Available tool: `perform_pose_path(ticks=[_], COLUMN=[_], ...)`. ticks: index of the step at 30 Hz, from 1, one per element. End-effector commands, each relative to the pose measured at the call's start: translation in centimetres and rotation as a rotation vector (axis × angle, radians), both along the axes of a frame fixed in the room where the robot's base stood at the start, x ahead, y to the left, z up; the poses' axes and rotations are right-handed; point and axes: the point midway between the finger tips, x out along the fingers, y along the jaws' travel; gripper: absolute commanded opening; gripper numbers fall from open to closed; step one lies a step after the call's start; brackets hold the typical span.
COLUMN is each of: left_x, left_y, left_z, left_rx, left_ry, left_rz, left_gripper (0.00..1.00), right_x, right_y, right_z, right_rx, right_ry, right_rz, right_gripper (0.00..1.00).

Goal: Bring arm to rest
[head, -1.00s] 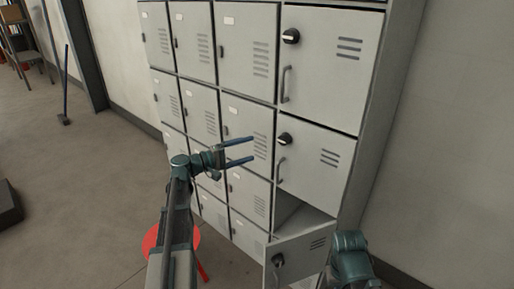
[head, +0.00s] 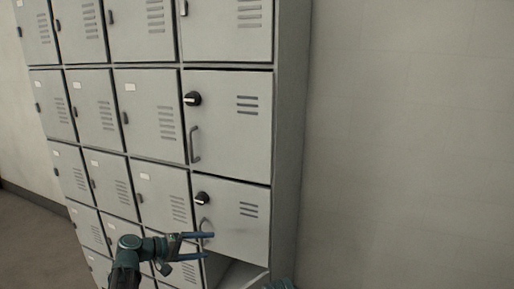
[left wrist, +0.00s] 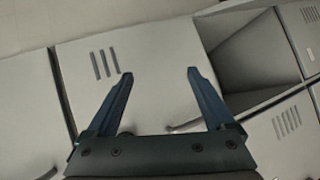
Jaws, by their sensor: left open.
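My left arm comes in at the bottom of the head view. Its left gripper (head: 208,246) is open with nothing between the fingers, in front of the lower part of a large grey locker door (head: 232,222) with a black knob and a bar handle. In the left wrist view both blue fingers stand wide apart (left wrist: 160,73), with a slotted door (left wrist: 82,75) behind them. A small teal piece, probably of my right arm, shows at the bottom edge of the head view; the right gripper is out of sight.
The grey locker bank (head: 288,130) fills the left and middle. An open compartment (head: 235,274) shows below the large doors, and an open one (left wrist: 252,62) in the left wrist view. A bare wall (head: 410,140) is at the right.

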Motion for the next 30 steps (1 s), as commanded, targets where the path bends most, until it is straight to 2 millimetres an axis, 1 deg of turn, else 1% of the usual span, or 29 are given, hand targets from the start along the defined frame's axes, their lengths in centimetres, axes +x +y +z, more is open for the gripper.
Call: perform_pose_path(ticks=[1, 2, 3, 5, 6, 8, 9, 12, 15, 18, 21, 24, 30], left_x=[-2.1, -3.1, -4.7, -7.3, -9.1, -11.7, -13.5, -17.4, -20.3, -22.1, -23.1, -23.5, -23.5], left_y=[-3.7, -5.3, -7.3, -10.0, -11.4, -13.0, -13.7, -14.6, -14.5, -14.0, -13.6, -13.3, -13.1], left_z=[-1.7, -2.9, -4.3, -6.5, -7.9, -9.7, -10.7, -12.6, -13.5, -13.8, -13.8, -13.7, -13.7], left_rx=[0.083, 0.138, 0.214, 0.337, 0.421, 0.547, 0.634, 0.841, 1.026, 1.170, 1.268, 1.319, 1.337], left_ry=[0.036, 0.058, 0.087, 0.127, 0.151, 0.182, 0.200, 0.231, 0.248, 0.253, 0.252, 0.253, 0.254], left_rz=[-0.078, -0.120, -0.178, -0.267, -0.324, -0.406, -0.458, -0.571, -0.654, -0.707, -0.735, -0.748, -0.750], left_gripper=[0.87, 0.87, 0.87, 0.87, 0.87, 0.87, 0.87, 0.87, 0.87, 0.87, 0.87, 0.87, 0.87], right_x=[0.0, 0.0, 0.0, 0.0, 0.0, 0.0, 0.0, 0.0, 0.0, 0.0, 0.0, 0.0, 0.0], right_y=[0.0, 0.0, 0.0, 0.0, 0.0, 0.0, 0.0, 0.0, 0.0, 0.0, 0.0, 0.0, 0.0], right_z=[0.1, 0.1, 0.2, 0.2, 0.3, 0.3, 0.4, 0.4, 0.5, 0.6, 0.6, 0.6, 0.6], right_rx=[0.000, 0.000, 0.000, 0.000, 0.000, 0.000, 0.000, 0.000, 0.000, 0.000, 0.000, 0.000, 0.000], right_ry=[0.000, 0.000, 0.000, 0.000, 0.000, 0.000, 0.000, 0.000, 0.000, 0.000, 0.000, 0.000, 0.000], right_rz=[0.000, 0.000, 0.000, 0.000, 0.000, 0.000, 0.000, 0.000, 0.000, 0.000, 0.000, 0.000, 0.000], right_gripper=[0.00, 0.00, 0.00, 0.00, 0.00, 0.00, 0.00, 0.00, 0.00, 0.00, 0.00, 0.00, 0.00])
